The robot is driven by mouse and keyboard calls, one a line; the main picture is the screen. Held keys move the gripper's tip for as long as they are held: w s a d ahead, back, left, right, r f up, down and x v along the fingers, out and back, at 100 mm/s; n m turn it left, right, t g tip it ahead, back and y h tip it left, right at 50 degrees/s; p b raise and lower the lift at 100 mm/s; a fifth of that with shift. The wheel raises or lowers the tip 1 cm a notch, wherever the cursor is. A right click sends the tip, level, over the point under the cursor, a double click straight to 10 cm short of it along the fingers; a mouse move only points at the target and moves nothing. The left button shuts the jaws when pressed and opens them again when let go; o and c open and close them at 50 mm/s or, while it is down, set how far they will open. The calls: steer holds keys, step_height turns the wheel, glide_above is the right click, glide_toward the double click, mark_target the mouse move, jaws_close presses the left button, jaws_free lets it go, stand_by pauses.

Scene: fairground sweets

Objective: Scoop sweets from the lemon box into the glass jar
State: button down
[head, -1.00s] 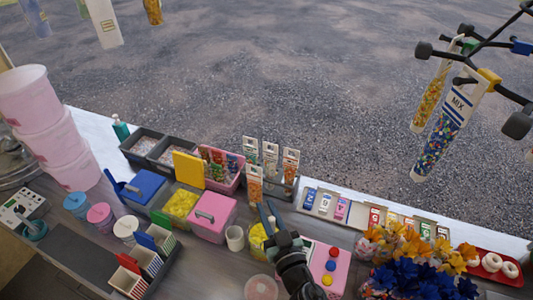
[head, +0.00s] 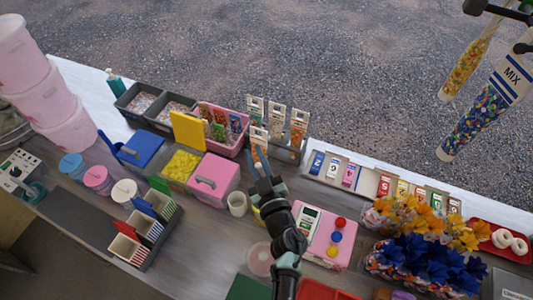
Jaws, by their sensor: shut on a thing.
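A clear round thing (head: 258,259) is at the front. No scoop can be made out in my gripper.
A white cup (head: 237,203) stands close left of my arm. A pink box with coloured buttons (head: 321,238) is to the right. A blue box (head: 142,148) is left. Bare counter shows at the front (head: 205,235).

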steer(key=s+a+f+n+b, duration=0.4)
steer(key=a+f+n+b, duration=0.6)
steer(key=b, duration=0.6)
steer(key=shift+a+f, duration=0.2)
steer(key=shift+a, duration=0.35)
steer(key=shift+n, duration=0.3)
steer(key=w+d+r+m+p, duration=0.2)
steer(key=d+r+m+p, duration=0.6)
steer(key=p, duration=0.7)
steer(key=shift+w+r, duration=0.4)
steer(key=shift+r, duration=0.35)
